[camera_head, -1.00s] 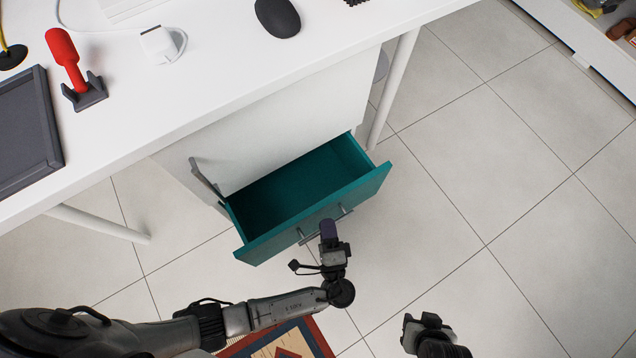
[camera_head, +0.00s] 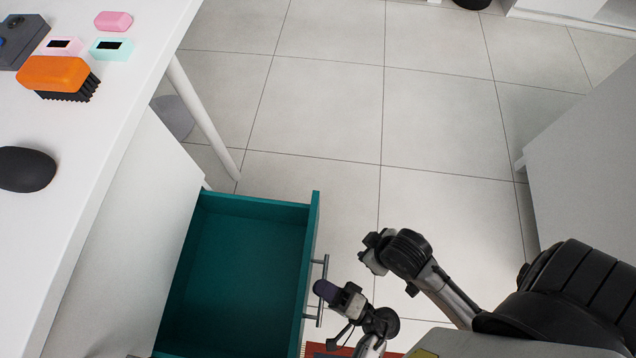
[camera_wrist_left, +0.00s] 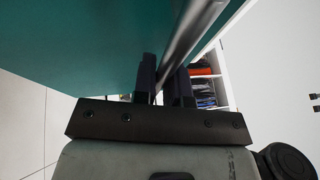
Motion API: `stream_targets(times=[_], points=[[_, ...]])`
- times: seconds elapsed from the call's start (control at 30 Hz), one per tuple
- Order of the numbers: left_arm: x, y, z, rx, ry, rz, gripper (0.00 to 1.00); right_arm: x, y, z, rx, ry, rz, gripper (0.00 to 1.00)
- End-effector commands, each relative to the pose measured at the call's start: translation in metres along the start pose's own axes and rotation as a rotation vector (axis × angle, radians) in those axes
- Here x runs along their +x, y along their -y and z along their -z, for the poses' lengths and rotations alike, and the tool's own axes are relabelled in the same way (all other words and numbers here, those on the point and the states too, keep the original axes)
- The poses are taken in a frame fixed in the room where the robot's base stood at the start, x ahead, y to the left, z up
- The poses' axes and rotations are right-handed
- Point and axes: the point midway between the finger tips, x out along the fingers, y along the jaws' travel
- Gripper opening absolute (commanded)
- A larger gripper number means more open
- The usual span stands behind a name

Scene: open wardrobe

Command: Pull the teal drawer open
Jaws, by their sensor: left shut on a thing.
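The teal drawer (camera_head: 235,270) stands well out of the white cabinet (camera_head: 130,240) under the desk, and its inside looks empty. Its grey bar handle (camera_head: 322,270) is on the front panel. My left gripper (camera_head: 326,291) is at the handle, shut on it. In the left wrist view, the handle bar (camera_wrist_left: 187,35) runs between the two dark fingers (camera_wrist_left: 162,85), beside the teal drawer front (camera_wrist_left: 85,45). My right gripper (camera_head: 370,252) hangs just right of the drawer front, apart from it; its jaw opening is not clear.
The white desk top (camera_head: 90,130) at left holds a black mouse (camera_head: 25,169), an orange brush (camera_head: 55,75) and small pink and mint items. A white desk leg (camera_head: 205,115) stands behind the drawer. Tiled floor (camera_head: 320,120) beyond is clear. A grey panel (camera_head: 590,150) stands at right.

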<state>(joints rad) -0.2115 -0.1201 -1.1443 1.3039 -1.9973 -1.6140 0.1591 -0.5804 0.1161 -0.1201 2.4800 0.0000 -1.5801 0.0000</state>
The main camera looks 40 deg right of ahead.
Motion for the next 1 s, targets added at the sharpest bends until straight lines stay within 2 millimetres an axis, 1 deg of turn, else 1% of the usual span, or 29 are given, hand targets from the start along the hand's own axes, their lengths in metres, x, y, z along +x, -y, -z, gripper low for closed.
stream_targets(times=[0.17, 0.2, 0.43, 0.77, 0.87, 1.0], points=[[0.000, 0.001, 0.000, -0.002, -0.002, 0.001, 0.00, 0.000, 0.001, 0.000, 0.002, 0.001, 0.002, 0.43], [0.000, 0.001, 0.000, -0.002, -0.002, 0.001, 0.14, 0.000, 0.001, 0.000, 0.002, 0.001, 0.002, 0.43], [0.000, 0.000, 0.000, -0.001, -0.001, 0.000, 0.36, 0.000, 0.001, 0.000, 0.001, 0.001, 0.001, 0.43], [-0.002, -0.001, 0.000, 0.000, -0.001, 0.000, 0.37, 0.001, -0.002, -0.001, -0.008, 0.002, -0.006, 0.43], [-0.008, -0.001, 0.000, 0.000, -0.002, -0.001, 0.37, 0.003, -0.002, -0.002, -0.009, 0.002, -0.007, 0.43], [-0.022, -0.002, 0.000, 0.001, -0.001, -0.003, 0.37, 0.008, -0.002, -0.004, -0.009, 0.002, -0.007, 0.43]])
